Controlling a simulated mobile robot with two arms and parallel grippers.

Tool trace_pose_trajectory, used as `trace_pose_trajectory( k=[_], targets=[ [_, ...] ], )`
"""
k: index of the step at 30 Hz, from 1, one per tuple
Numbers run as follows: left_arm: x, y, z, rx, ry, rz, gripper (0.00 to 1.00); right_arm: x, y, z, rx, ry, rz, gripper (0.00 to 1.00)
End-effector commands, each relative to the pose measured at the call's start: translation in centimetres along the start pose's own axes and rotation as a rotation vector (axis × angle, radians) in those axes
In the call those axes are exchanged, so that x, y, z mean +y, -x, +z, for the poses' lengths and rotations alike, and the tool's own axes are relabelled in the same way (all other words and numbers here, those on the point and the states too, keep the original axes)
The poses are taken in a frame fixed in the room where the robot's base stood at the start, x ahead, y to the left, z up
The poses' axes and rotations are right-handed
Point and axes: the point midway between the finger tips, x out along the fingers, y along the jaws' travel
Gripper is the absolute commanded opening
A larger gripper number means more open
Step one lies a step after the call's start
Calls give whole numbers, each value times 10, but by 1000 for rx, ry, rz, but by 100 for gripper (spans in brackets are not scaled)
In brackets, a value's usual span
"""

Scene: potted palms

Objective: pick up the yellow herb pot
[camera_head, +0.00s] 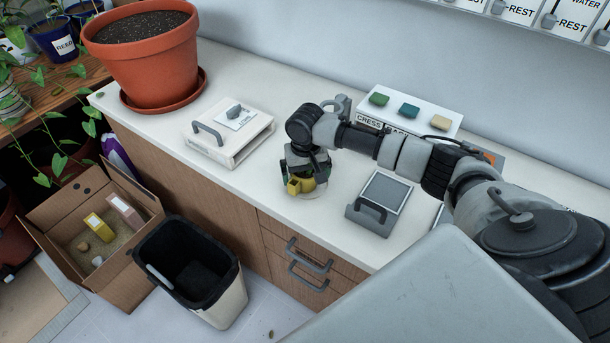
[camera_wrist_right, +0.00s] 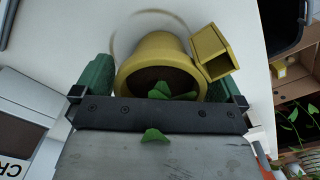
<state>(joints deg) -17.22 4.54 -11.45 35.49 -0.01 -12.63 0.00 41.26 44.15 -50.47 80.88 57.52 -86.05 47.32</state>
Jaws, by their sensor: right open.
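The yellow herb pot (camera_head: 302,186) stands on the white counter (camera_head: 330,215), mostly hidden under my right gripper (camera_head: 303,178) in the head view. In the right wrist view the pot (camera_wrist_right: 152,50) shows its round rim, dark soil, a few green leaves and a square yellow spout-like part on its right side. My right gripper (camera_wrist_right: 160,82) is open, with one green finger on each side of the pot. Whether the fingers touch it cannot be told. A faint ring shows on the counter around the pot. My left gripper is not in view.
A large terracotta pot (camera_head: 150,62) on its saucer and a white handled box (camera_head: 228,138) stand left on the counter. A grey-topped handled box (camera_head: 382,200) is close at right. A white case with coloured knobs (camera_head: 409,111) stands behind. A black-lined bin (camera_head: 190,270) is on the floor.

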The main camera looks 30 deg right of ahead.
Motion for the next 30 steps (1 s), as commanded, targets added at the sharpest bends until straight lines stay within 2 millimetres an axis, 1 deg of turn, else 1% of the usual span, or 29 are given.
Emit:
trace_pose_trajectory(
  k=[7,15,16,25,28,30],
  targets=[
    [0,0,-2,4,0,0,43,0,-2,0,1,1,-1,100],
    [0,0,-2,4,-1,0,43,0,-2,0,1,1,0,59],
    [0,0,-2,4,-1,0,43,0,-1,0,1,1,-1,56],
    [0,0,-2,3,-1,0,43,0,2,0,2,0,-1,56],
    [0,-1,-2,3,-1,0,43,0,9,-1,2,1,-1,56],
    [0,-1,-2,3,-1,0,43,0,18,-1,3,1,-2,56]
  ],
)
